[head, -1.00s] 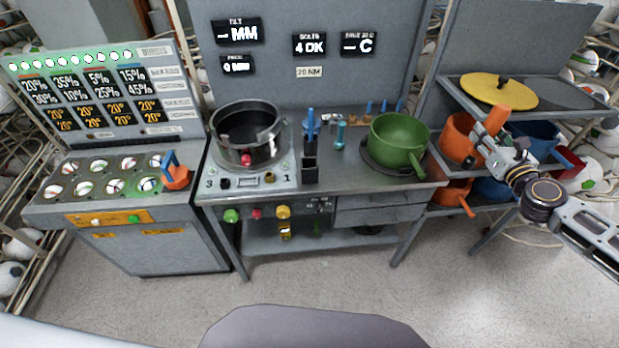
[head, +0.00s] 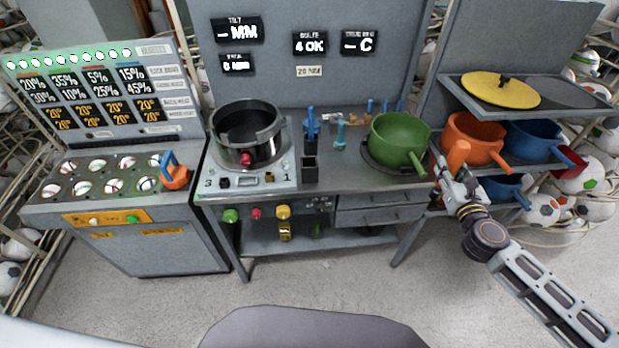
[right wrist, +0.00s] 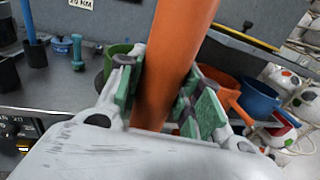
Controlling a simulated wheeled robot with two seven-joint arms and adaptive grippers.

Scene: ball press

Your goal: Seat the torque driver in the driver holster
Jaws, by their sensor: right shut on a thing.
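My right gripper (head: 450,172) is shut on an orange cylindrical tool (head: 457,156), which I take to be the torque driver. It is held beside the table's right end, in front of the shelf. In the right wrist view the orange tool (right wrist: 172,60) stands slightly tilted between the green-padded fingers (right wrist: 158,98); its lower end is hidden by my gripper. A square black open-topped holder (head: 310,168), which looks like the driver holster, stands at the table's front edge and appears empty. My left gripper is out of view.
A green pot (head: 392,138) sits between my gripper and the black holder, its handle pointing forward. A blue-handled tool (head: 311,122) and a teal piece (head: 340,132) stand behind the holder. Orange (head: 470,130) and blue (head: 535,138) pots fill the shelf at right.

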